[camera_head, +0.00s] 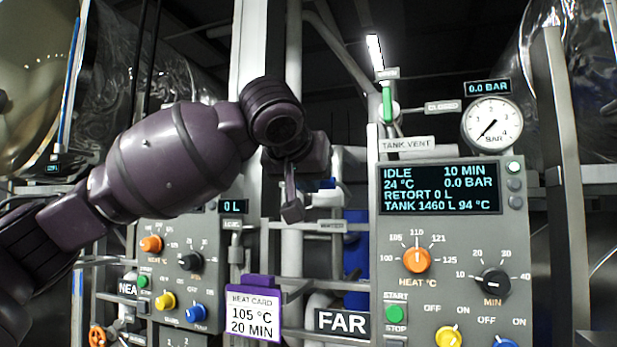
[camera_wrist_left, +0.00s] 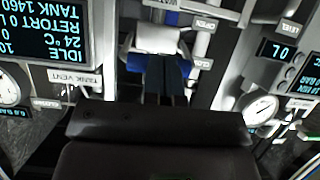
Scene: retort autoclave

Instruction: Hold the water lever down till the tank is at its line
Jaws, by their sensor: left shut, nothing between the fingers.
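My left gripper (camera_head: 291,212) is shut and empty, pointing down in front of the pipes between the two control panels. In the left wrist view its dark fingers (camera_wrist_left: 168,88) lie in front of a pale block with blue parts (camera_wrist_left: 158,40); I cannot tell whether they touch it. I cannot make out the water lever for sure; a small label (camera_head: 332,226) beside the gripper is too blurred to read surely. The tank's line is not in view. The far panel's screen (camera_head: 440,188) reads IDLE, RETORT 0 L, TANK 1460 L, 94 °C. My right gripper is not in view.
A heat card (camera_head: 252,315) reads 105 °C, 20 MIN. The near panel (camera_head: 170,290) is partly behind my left arm. A pressure gauge (camera_head: 491,125) and the green tank vent handle (camera_head: 387,103) stand at upper right.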

